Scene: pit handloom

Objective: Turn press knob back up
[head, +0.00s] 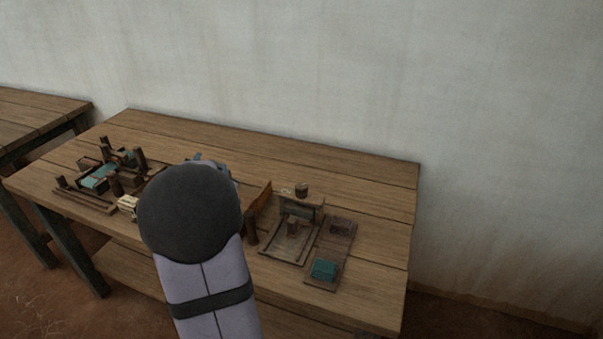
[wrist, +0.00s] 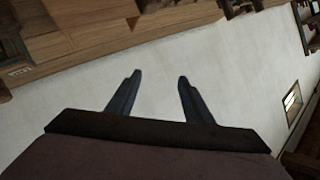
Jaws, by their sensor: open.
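The press (head: 300,207) stands on the right half of the table in the head view, a small wooden frame on a base. Its knob (head: 301,189) is a short dark brown cylinder on top of the crossbar. How far the knob is turned is too small to tell. My gripper (wrist: 160,75) shows in the wrist view with its two dark fingers apart and nothing between them. It faces the pale wall, away from the press. In the head view my arm hides most of the gripper. The press cannot be made out in the wrist view.
A tray (head: 334,255) with a teal block (head: 324,270) lies right of the press. The table (head: 385,215) is bare at its right end. The wall (head: 480,120) rises behind.

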